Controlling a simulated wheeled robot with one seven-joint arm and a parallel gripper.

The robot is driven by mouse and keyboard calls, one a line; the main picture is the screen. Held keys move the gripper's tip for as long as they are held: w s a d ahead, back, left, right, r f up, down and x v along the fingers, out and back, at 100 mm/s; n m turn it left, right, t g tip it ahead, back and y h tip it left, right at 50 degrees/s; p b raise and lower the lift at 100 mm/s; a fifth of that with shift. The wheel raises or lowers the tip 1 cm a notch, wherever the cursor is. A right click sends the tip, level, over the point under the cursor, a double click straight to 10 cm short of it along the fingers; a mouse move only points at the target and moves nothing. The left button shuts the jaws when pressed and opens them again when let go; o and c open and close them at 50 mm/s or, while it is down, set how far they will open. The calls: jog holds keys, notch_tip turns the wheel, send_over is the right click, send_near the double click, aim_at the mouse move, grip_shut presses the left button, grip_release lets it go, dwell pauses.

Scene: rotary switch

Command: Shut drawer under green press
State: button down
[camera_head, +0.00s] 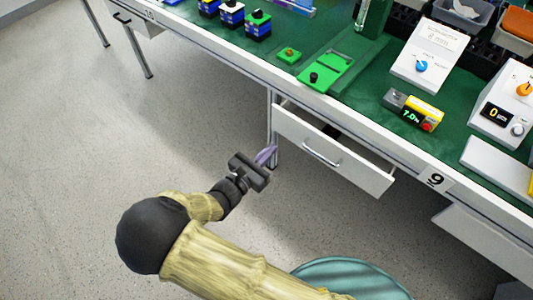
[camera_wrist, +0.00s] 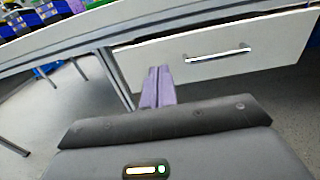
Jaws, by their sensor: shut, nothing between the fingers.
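The white drawer (camera_head: 335,150) under the table stands open in the head view, its front pulled out from the table edge. It has a silver bar handle (camera_head: 321,154). The green press (camera_head: 366,17) stands on the table top above and beyond it, cut by the top edge of the view. My gripper (camera_head: 267,154) is shut and empty, to the left of the drawer front. In the wrist view the purple fingertips (camera_wrist: 158,84) are together and overlap the left part of the drawer front (camera_wrist: 225,50); I cannot tell whether they touch it. The handle (camera_wrist: 217,54) is right of the fingers.
The green-topped table (camera_head: 290,72) holds several devices, among them a yellow box with a red button (camera_head: 424,113). A table leg (camera_head: 272,125) stands at the drawer's left. A teal round seat (camera_head: 350,276) is below the drawer. Floor on the left is free.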

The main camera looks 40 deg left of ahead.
aim_at(298, 123)
jog(key=w+b, duration=0.1)
jog(key=w, duration=0.2)
jog(key=w+b, duration=0.1)
jog(key=w, duration=0.2)
jog(key=w+d+b, duration=0.1)
jog(key=w+b, duration=0.1)
jog(key=w, duration=0.2)
jog(key=shift+f, duration=0.2)
jog(key=shift+w+r, duration=0.2)
jog(key=shift+w, duration=0.25)
jog(key=shift+w, duration=0.1)
jog(key=shift+w+r, duration=0.1)
jog(key=shift+w, duration=0.2)
jog(key=shift+w+p, duration=0.55)
jog(key=shift+w, duration=0.3)
jog(key=shift+s, duration=0.1)
